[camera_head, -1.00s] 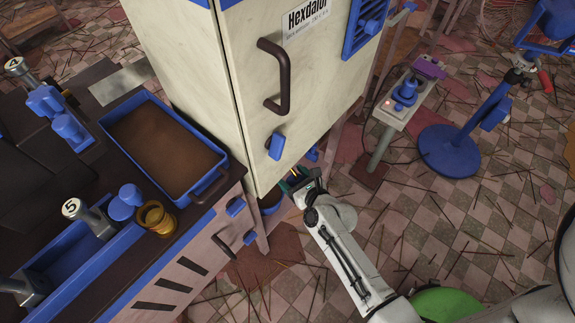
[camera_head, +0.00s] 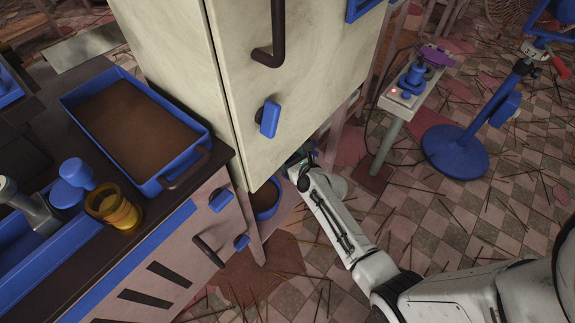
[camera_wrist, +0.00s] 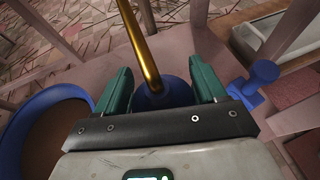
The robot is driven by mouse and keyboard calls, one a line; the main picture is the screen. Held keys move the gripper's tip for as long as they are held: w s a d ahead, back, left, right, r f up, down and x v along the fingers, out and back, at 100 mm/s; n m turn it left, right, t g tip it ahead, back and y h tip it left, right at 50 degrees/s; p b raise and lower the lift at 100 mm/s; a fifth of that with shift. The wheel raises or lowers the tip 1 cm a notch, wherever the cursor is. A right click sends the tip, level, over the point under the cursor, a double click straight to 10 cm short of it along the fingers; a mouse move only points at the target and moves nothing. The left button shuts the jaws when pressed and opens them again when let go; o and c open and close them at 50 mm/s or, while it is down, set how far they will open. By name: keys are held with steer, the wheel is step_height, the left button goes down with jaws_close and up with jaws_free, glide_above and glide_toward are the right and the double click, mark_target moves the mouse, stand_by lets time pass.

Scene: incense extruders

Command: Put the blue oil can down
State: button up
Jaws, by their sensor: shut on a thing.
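In the wrist view, the blue oil can (camera_wrist: 172,94) is between the green fingers of my gripper (camera_wrist: 162,77). Its long gold spout (camera_wrist: 145,45) points up and away past the top of the picture. Most of the can's body is hidden by the gripper. The fingers are shut on it. In the head view, my gripper (camera_head: 298,157) is low beside the bottom corner of the cream cabinet, and the can cannot be made out there.
A blue pot (camera_wrist: 38,103) with brown contents is at left in the wrist view; a blue knobbed part (camera_wrist: 261,75) is at right. The cream cabinet (camera_head: 185,45) and dark-topped counter (camera_head: 150,215) stand close by. Sticks litter the tiled floor (camera_head: 455,220).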

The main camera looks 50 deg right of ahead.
steer(key=shift+w+d+f+b, duration=0.1)
steer(key=shift+d+f+b, duration=0.05)
steer(key=shift+f+b, duration=1.2)
steer(key=shift+f, duration=0.35)
steer(key=shift+f, duration=0.15)
steer(key=o, duration=1.3)
